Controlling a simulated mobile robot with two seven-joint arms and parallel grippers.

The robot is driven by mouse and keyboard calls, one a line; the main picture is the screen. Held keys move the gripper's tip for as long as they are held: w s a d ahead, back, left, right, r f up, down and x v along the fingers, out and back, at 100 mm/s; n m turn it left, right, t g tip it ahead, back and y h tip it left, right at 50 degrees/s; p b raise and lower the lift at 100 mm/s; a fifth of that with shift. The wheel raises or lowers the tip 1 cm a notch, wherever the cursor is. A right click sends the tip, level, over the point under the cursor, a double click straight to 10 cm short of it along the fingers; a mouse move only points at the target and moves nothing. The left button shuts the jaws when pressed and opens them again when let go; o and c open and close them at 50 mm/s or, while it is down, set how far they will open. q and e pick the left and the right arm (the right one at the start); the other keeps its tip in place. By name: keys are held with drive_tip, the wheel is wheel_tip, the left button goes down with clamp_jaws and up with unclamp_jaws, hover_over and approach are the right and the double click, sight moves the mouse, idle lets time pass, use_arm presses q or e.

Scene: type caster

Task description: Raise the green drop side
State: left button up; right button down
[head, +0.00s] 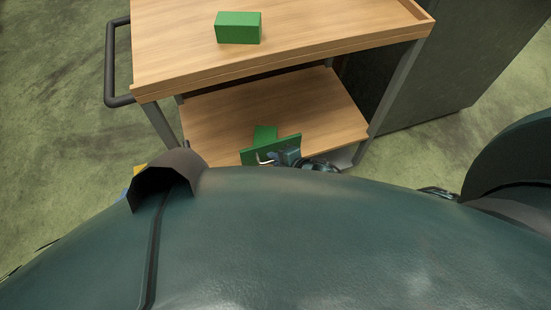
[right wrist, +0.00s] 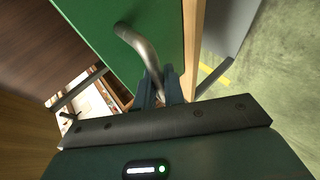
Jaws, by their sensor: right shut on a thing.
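The green drop side (head: 285,143) is a flat green panel at the front of the trolley's lower shelf. In the right wrist view the green panel (right wrist: 100,30) fills the upper middle and carries a curved metal handle (right wrist: 136,42). My right gripper (head: 288,157) is at the panel's front face. In the right wrist view its two fingers (right wrist: 158,90) are closed around one end of the handle. My dark body hides what lies below the panel in the head view. My left gripper is not in view.
A wooden trolley (head: 300,60) has a green block (head: 239,28) on its top and a black push handle (head: 110,60) at left. A green piece (head: 264,132) shows on the lower shelf (head: 310,105) behind the panel. A dark cabinet (head: 455,65) stands right. Floor at left is clear.

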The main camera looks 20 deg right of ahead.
drive_tip(key=c, duration=1.5)
unclamp_jaws()
drive_tip(key=shift+w+r, duration=0.25)
drive_tip(key=shift+w, duration=0.05)
use_arm(q)
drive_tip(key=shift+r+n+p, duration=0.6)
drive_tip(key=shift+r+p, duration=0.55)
drive_tip(key=shift+p, duration=1.45)
use_arm(e)
drive_tip(key=v, duration=1.3)
drive_tip(key=shift+s+f, duration=0.15)
drive_tip(key=shift+s, duration=0.2)
